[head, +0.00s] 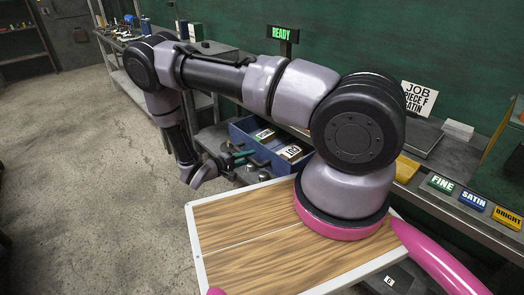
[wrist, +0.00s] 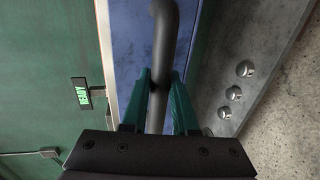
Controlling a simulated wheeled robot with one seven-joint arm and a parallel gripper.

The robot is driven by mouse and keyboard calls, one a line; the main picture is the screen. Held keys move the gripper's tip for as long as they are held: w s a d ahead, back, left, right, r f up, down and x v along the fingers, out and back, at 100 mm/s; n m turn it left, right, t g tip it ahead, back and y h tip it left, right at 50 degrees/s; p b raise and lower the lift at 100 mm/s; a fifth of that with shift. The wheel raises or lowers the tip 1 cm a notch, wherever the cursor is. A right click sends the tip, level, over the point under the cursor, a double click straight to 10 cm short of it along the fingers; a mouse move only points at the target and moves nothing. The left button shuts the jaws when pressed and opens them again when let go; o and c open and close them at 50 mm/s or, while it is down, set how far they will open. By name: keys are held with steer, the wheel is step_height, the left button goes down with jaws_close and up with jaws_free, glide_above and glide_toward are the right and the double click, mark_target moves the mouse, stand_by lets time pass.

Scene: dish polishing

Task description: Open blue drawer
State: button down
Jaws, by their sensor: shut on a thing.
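The blue drawer (head: 243,143) stands pulled out from under the bench in the head view, with its inside showing. Its blue front panel (wrist: 128,50) also shows in the wrist view. The dark grey bar handle (wrist: 164,30) runs up from between my fingers and bends at the top. My gripper (wrist: 161,82) has green fingers, one on each side of the handle, shut on it. In the head view my gripper (head: 238,158) is small and dark against the drawer front, and the handle is hard to make out there.
Labelled boxes (head: 290,153) lie inside the drawer. My arm crosses above the bench and hides part of it. Round metal knobs (wrist: 234,93) sit on a grey surface beside the drawer in the wrist view. Open concrete floor (head: 90,170) lies to the left.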

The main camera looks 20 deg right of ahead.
steer(key=f+v, duration=0.1)
steer(key=v, duration=0.6)
steer(key=shift+f, duration=0.3)
steer(key=shift+a, duration=0.1)
steer(key=c, duration=0.7)
jaws_free()
steer(key=v, duration=1.1)
